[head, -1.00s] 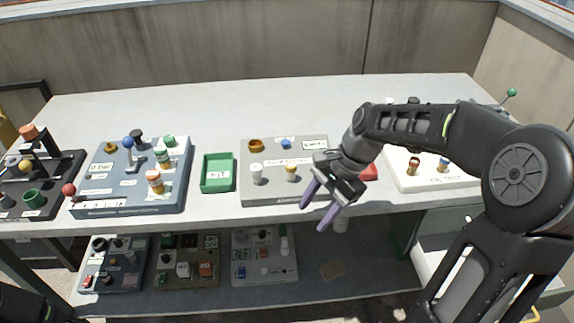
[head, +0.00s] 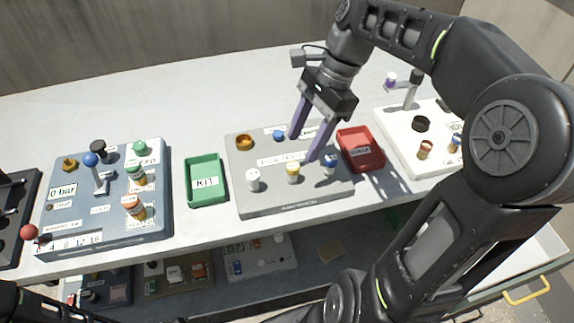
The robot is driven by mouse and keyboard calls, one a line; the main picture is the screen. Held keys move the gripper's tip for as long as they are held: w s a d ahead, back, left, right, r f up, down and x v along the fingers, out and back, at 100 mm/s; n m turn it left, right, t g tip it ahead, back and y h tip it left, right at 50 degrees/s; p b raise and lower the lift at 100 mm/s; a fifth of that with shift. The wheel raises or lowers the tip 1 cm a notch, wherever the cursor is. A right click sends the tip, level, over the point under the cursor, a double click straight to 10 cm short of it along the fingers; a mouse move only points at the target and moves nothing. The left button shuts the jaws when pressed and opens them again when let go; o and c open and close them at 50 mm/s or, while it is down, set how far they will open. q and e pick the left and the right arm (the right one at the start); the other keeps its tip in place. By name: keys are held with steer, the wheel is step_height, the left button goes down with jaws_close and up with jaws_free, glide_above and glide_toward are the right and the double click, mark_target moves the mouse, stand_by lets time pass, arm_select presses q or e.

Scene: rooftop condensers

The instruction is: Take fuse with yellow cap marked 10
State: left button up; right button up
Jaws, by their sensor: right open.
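The fuse with the yellow cap (head: 292,170) stands upright on the grey fuse board (head: 290,207), between a white-capped fuse (head: 253,178) and a blue-capped fuse (head: 330,160). The number on its cap is too small to read. My right gripper (head: 301,149) is open and empty. It reaches over the board from behind, its purple fingers pointing down. Its fingertips show just behind the yellow cap in the picture, apart from it. My left gripper is out of view.
A green tray (head: 191,200) lies left of the board and a red tray (head: 374,165) right of it. A blue-grey panel (head: 107,240) with knobs and a lever is further left. A white panel (head: 398,143) is at the right. The bench behind is clear.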

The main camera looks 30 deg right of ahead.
mark_target(294, 165)
steer(key=shift+x, duration=1.35)
steer(key=x, duration=0.5)
steer(key=shift+d+f, duration=0.15)
steer(key=shift+f, duration=0.05)
steer(key=shift+c, duration=0.3)
jaws_close()
